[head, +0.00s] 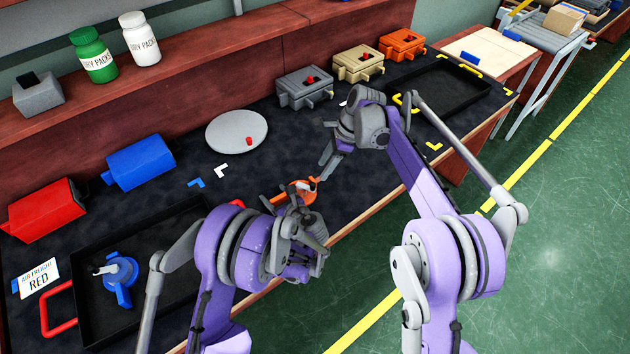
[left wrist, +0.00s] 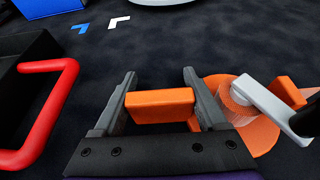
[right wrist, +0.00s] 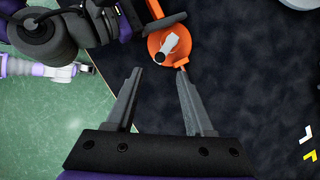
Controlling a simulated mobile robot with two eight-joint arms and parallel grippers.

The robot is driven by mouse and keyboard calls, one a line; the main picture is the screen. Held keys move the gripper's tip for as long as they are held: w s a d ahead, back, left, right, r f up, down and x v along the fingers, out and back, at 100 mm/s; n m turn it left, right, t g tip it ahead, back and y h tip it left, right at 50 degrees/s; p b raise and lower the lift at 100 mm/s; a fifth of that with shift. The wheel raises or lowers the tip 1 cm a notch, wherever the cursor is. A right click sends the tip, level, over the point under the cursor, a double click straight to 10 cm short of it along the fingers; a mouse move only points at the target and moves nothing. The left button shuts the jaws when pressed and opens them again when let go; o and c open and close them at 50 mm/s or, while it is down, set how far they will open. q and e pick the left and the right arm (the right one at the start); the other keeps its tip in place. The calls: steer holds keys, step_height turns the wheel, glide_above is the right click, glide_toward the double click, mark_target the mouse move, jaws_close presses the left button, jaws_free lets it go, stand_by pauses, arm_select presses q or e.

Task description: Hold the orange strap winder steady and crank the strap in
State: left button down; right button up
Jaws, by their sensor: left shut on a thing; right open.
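The orange strap winder (head: 302,187) lies on the dark mat near the table's front edge, partly hidden by my left arm. In the left wrist view its orange handle block (left wrist: 160,104) is between the fingers of my left gripper (left wrist: 160,100), which is shut on it. The round body with the wound strap (left wrist: 240,95) and grey crank arm (left wrist: 272,110) sit to the right of that gripper. In the right wrist view the winder's disc and crank (right wrist: 168,45) lie beyond the fingertips. My right gripper (right wrist: 158,70) is open and empty, close to the winder.
A black tray with red handles (head: 120,325) at the left holds a blue winder (head: 119,278). A round grey plate (head: 225,135) and several coloured boxes stand behind. Another black tray (head: 440,112) is at the right. The mat's middle is mostly clear.

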mark_target(313, 184)
steer(key=x, duration=0.8)
steer(key=shift+c, duration=0.2)
jaws_close()
